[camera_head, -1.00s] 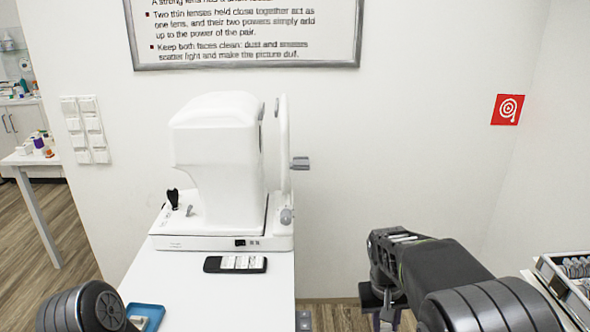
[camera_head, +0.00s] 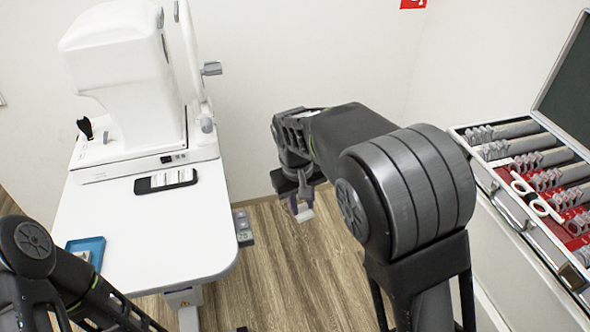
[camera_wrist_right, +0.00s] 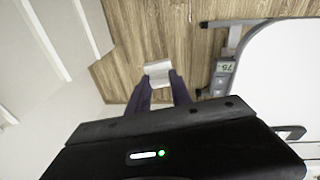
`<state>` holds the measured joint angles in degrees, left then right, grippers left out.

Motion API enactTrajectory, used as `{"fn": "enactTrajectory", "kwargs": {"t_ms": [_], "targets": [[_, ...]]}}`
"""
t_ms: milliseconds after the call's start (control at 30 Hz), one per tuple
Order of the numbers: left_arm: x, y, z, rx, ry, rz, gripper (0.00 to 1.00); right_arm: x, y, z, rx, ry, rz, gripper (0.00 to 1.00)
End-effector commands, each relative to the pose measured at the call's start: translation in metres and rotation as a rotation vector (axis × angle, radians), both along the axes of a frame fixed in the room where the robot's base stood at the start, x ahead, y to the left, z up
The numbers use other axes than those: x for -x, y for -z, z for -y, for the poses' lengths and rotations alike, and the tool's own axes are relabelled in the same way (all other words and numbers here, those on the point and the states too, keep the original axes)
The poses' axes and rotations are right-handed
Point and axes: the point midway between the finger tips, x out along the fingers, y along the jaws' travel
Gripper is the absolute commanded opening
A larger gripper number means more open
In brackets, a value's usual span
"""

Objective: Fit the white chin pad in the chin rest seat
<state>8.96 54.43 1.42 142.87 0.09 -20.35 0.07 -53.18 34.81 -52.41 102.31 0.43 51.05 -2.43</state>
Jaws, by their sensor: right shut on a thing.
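The white chin pad (camera_head: 304,214) is a small white piece between the fingertips of my right gripper (camera_head: 300,204), held over the floor to the right of the table. In the right wrist view the pad (camera_wrist_right: 158,71) shows between the two purple-grey fingers, which are shut on it. The white eye-test machine (camera_head: 125,60) stands on the table. A grey bracket (camera_head: 211,69) juts right from its upright frame (camera_head: 191,60); it looks like the chin rest seat, and nothing lies on it. The pad is well apart from it, nearer to me. My left gripper is out of view.
The white table (camera_head: 150,230) carries a dark phone-like device (camera_head: 166,181) and a blue tray (camera_head: 88,249). A grey control box (camera_head: 243,227) hangs by its right edge. An open lens case (camera_head: 500,190) stands at right. Bare floor lies between.

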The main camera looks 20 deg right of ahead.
Motion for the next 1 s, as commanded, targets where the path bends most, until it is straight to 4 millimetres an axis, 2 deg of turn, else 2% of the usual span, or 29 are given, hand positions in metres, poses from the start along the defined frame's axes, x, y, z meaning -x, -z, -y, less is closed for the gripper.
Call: {"fn": "enactTrajectory", "kwargs": {"t_ms": [33, 167, 300, 500, 600, 800, 1000], "targets": [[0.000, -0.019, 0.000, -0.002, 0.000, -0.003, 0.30, 0.000, -0.022, -0.012, -0.009, -0.050, 0.001, 0.00], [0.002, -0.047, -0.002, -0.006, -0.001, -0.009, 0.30, 0.002, -0.061, -0.047, -0.032, -0.216, -0.005, 0.00], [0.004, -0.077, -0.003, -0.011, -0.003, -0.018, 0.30, 0.007, -0.109, -0.087, -0.057, -0.415, -0.019, 0.00], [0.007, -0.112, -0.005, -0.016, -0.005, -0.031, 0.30, 0.017, -0.173, -0.134, -0.085, -0.664, -0.046, 0.00], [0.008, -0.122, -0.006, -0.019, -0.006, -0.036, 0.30, 0.022, -0.194, -0.149, -0.093, -0.751, -0.058, 0.00], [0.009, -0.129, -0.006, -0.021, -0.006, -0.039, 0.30, 0.027, -0.214, -0.163, -0.100, -0.836, -0.071, 0.00], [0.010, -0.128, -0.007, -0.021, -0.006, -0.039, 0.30, 0.028, -0.213, -0.164, -0.100, -0.844, -0.072, 0.00]]}}
